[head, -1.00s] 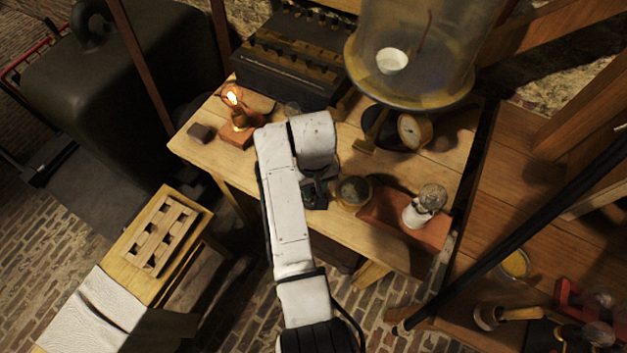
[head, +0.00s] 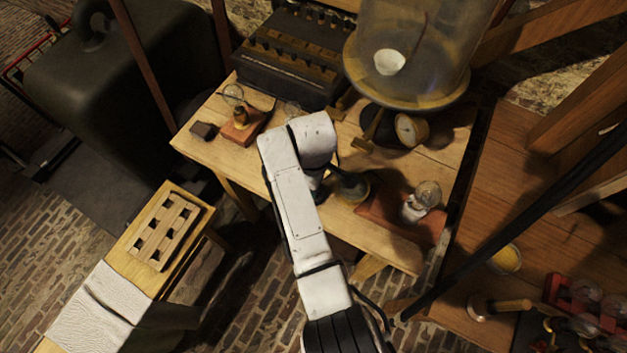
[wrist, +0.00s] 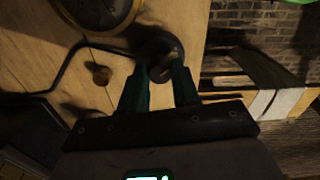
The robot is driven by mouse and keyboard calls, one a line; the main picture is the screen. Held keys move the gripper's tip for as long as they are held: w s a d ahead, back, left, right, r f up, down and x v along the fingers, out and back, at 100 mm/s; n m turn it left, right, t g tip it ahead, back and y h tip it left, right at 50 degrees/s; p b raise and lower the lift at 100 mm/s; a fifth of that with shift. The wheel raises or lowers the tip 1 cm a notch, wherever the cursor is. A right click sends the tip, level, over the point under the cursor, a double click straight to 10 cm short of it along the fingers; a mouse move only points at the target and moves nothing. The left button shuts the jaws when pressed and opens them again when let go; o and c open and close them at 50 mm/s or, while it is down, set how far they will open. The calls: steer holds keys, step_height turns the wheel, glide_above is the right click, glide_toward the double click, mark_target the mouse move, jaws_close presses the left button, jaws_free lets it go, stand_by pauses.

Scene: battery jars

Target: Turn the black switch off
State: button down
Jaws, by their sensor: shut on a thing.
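The black switch (wrist: 154,44) is a dark, rounded thing at the upper middle of the wrist view, at the front edge of the wooden table. My gripper (wrist: 161,78) is shut on its handle, with a dark teal finger on either side of a small dark part. The exact position of the handle is too dark to tell.
A second bulb (head: 427,194) stands at the table's right. A big glass jar (head: 408,50) stands behind.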

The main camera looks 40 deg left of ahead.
steer(key=shift+a+r+n, duration=0.1)
steer(key=shift+n, duration=0.5)
steer(key=c, duration=0.8)
jaws_free()
step_height(320, 180, up, 11)
steer(key=shift+f+b, duration=0.15)
steer(key=shift+b, duration=0.25)
